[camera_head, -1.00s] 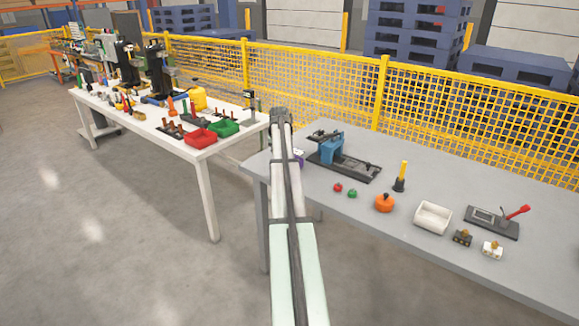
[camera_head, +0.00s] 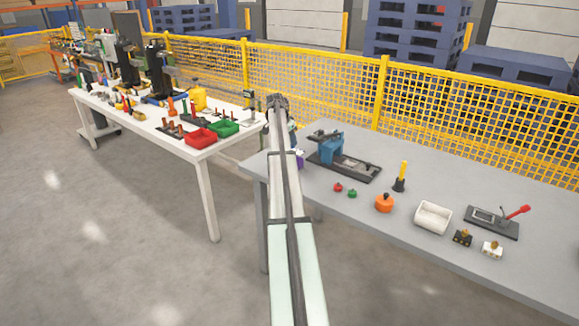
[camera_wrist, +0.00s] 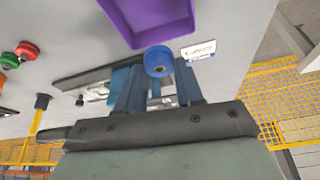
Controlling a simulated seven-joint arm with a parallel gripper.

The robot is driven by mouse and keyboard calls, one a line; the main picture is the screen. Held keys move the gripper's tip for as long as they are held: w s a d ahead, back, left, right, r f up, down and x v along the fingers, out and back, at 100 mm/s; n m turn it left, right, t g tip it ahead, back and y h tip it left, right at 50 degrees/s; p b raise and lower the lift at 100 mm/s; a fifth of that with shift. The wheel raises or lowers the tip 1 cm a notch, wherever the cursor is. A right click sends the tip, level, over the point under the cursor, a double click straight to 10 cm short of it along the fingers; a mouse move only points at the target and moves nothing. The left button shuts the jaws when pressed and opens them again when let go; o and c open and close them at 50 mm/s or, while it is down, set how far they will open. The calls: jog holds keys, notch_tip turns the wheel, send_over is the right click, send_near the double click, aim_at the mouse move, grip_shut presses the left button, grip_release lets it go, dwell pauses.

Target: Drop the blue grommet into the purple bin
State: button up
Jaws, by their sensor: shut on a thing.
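In the wrist view the blue grommet (camera_wrist: 158,60) is at the tips of my gripper (camera_wrist: 156,76), whose blue fingers are shut on it. The purple bin (camera_wrist: 150,38) lies just beyond the grommet, at the top of the wrist view, and its inside looks empty where I can see it. The grommet appears just short of the bin's near wall; its height above the bin is hard to tell. In the head view only a sliver of the purple bin (camera_head: 300,160) shows beside my arm, which hides most of it and the grommet.
A white label card (camera_wrist: 198,50) lies beside the bin. Yellow fencing (camera_head: 440,100) runs behind.

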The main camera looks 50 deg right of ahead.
jog(key=shift+f, duration=2.7)
jog(key=o, duration=1.2)
jog(key=s+v, duration=0.1)
jog(key=v, duration=1.2)
jog(key=shift+w+r, duration=0.45)
jog(key=shift+a, duration=0.1)
